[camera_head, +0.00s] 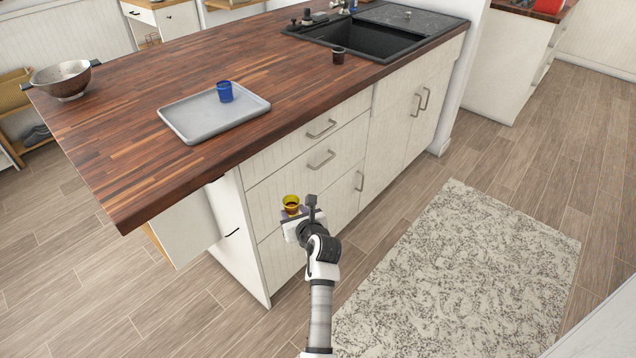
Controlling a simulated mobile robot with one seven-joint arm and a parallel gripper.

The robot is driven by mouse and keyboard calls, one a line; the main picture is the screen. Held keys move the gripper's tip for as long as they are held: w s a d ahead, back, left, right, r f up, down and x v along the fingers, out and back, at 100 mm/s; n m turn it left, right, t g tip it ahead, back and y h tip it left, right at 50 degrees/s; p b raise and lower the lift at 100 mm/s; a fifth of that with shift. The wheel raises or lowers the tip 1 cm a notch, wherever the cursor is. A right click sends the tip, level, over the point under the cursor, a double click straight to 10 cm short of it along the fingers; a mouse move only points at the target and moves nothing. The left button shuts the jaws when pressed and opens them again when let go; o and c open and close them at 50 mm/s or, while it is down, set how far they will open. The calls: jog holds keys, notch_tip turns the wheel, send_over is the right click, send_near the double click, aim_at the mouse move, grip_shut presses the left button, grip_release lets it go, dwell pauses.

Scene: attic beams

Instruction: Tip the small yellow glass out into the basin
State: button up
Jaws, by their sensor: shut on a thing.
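The small yellow glass (291,203) is at the end of my arm, in front of the drawer fronts and below the countertop's edge. My gripper (297,212) is shut on it, and the glass looks about upright with its rim up. The fingers are partly hidden by the wrist, and I cannot see what is inside the glass. The basin is the black sink (368,37) set in the counter at the top right of the view, well apart from my gripper.
A brown cup (338,55) stands on the counter by the sink's near edge. A blue cup (225,91) stands on a grey tray (190,125). A metal colander (62,82) sits at the far left of the wooden countertop (130,170). A patterned rug (470,270) lies on the floor.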

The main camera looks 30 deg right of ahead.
jog(key=s+a+f, duration=0.3)
jog(key=a+f, duration=0.3)
jog(key=a, duration=0.5)
jog(key=s+a+f, duration=0.4)
jog(key=a+f, duration=0.2)
jog(key=a, duration=0.5)
jog(key=shift+a+f, duration=0.2)
jog(key=shift+f, duration=0.15)
